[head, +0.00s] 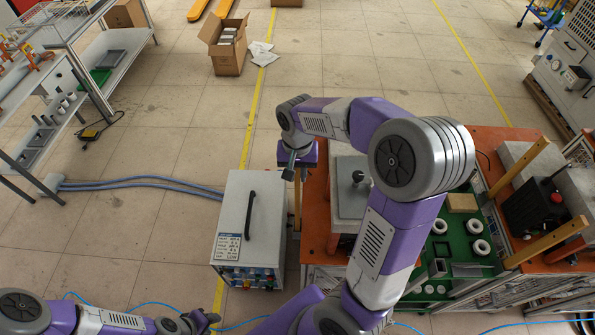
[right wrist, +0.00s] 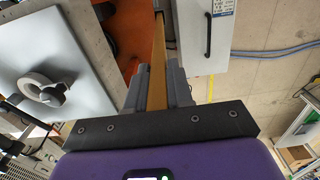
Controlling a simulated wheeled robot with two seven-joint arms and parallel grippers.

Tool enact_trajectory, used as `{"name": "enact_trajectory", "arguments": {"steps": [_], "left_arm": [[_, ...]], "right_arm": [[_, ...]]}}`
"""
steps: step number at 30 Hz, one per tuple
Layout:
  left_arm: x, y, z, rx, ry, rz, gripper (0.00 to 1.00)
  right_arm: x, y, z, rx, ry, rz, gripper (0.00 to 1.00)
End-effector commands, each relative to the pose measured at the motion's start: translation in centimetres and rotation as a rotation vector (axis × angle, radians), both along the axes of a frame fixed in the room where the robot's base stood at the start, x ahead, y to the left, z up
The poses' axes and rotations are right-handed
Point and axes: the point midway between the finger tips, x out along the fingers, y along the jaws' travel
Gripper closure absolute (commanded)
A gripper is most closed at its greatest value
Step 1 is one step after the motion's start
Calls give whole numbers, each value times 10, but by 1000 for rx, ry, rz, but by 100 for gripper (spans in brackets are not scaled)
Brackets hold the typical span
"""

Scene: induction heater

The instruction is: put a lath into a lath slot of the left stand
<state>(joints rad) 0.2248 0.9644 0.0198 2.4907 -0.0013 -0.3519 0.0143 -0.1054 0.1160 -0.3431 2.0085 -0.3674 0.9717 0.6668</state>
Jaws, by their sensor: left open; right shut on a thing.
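My right gripper (head: 298,172) is shut on a wooden lath (head: 298,205), which hangs below it at the left edge of the orange-topped left stand (head: 316,205). In the right wrist view the lath (right wrist: 157,65) runs away between the two grey fingers (right wrist: 155,92). Its far end lies near the gap between the orange top and a white box; I cannot tell whether it is in a slot. My left gripper (head: 203,320) is low at the bottom edge, open, partly cut off and away from the stand. Two other laths (head: 520,163) (head: 545,243) stand at the right stand (head: 530,262).
A white box with a black handle (head: 250,222) stands close left of the left stand. A metal plate (head: 350,185) lies on that stand, partly behind my right arm. A green shelf (head: 462,247) with white rings is between the stands.

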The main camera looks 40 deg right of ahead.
Motion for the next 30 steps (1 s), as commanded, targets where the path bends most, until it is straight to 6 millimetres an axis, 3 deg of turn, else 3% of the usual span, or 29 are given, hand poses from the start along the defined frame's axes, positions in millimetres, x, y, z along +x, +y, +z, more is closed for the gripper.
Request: {"name": "enact_trajectory", "arguments": {"steps": [30], "left_arm": [[0,0,-24,0,0,0,57]], "right_arm": [[0,0,-32,1,1,0,100]]}}
